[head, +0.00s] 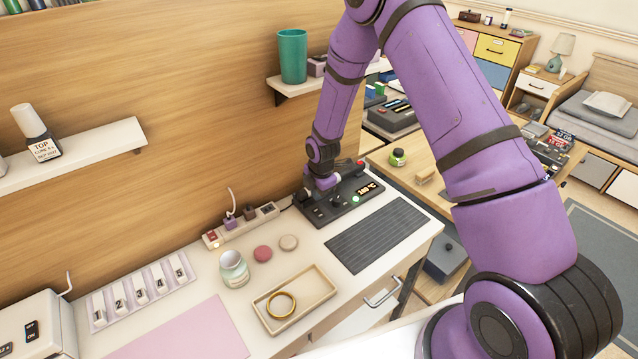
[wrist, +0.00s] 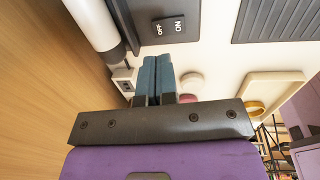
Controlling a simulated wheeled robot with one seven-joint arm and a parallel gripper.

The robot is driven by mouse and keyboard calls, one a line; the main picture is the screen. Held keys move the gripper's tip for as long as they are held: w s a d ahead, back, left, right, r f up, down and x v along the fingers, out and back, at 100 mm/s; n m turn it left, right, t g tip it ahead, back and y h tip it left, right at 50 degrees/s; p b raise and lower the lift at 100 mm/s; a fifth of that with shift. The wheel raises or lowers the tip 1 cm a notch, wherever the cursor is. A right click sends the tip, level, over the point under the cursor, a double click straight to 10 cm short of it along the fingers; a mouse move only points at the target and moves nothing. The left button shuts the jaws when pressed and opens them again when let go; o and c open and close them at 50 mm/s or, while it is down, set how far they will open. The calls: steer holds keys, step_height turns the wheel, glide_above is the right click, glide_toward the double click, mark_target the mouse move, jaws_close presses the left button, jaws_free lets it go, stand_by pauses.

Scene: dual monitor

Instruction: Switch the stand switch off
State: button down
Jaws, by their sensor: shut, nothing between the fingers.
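The stand (head: 358,203) is a dark base on the white desk, with a lit display reading about 180 °C. In the wrist view, a black rocker switch (wrist: 169,26) marked OFF and ON sits on the stand's dark grey panel (wrist: 140,12). I cannot tell which side is pressed. My gripper (wrist: 157,58) is shut and empty, its two blue-grey fingers together. In the wrist picture the fingertips lie just below the switch and panel edge; I cannot tell their height above it. In the head view my gripper (head: 318,186) is over the stand's left part, its fingertips unclear.
A white cylinder with a dark end (wrist: 95,22) is close left of the fingers. A power strip (head: 240,225) lies along the wooden wall. A ribbed dark mat (head: 378,235), a tray (head: 312,312) with a gold ring (head: 281,305) and a jar (head: 233,268) stand nearby.

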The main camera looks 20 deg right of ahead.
mark_target(319, 213)
steer(key=f, duration=0.6)
steer(key=shift+w+a+f, duration=0.1)
steer(key=shift+w+f, duration=0.1)
steer(key=shift+w, duration=0.2)
steer(key=shift+f, duration=0.15)
steer(key=shift+s, duration=0.15)
steer(key=shift+s+d, duration=0.2)
steer(key=shift+s, duration=0.4)
steer(key=shift+r, duration=0.2)
step_height(319, 213, up, 14)
steer(key=s, duration=0.1)
steer(key=shift+s+d, duration=0.25)
steer(key=shift+s, duration=0.05)
